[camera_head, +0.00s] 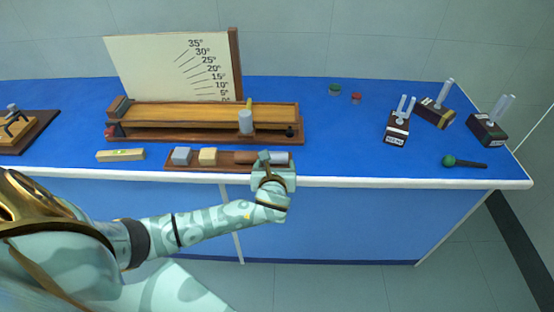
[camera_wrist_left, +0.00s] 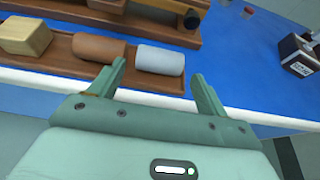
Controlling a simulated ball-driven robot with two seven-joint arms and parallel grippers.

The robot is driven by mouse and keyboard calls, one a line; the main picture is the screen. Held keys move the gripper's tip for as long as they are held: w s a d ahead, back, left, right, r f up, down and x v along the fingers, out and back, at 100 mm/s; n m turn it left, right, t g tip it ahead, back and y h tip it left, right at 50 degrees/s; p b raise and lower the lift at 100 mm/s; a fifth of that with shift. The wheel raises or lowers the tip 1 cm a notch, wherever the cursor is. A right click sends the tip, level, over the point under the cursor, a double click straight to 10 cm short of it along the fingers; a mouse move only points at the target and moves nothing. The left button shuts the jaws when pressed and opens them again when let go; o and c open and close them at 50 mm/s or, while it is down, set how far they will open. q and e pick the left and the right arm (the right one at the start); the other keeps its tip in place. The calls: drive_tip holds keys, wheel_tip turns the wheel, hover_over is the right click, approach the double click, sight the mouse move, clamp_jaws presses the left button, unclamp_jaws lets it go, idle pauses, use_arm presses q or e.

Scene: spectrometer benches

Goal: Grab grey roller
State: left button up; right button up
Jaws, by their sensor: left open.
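The grey roller (camera_wrist_left: 160,59) lies on its side at the right end of a long wooden tray, beside a brown roller (camera_wrist_left: 98,48). In the head view the grey roller (camera_head: 281,158) shows just behind my left gripper (camera_head: 271,162), which partly covers the tray's right end. In the left wrist view my left gripper (camera_wrist_left: 158,72) is open and empty, its two fingers at the tray's front edge, in front of the grey roller and spread to either side of it. My right gripper is not in view.
The tray (camera_head: 225,167) also holds a grey block (camera_head: 181,156) and a tan block (camera_head: 208,156). Labelled dark holders (camera_head: 397,130) stand at right.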

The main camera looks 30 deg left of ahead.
sight(276, 157)
use_arm(q)
drive_tip(key=b+x, duration=0.1)
drive_tip(key=x, duration=0.3)
drive_tip(key=shift+w+f+b, duration=0.15)
drive_tip(key=shift+b, duration=0.2)
drive_tip(key=shift+w+a, duration=0.1)
drive_tip(key=shift+w, duration=0.15)
drive_tip(key=c, duration=0.8)
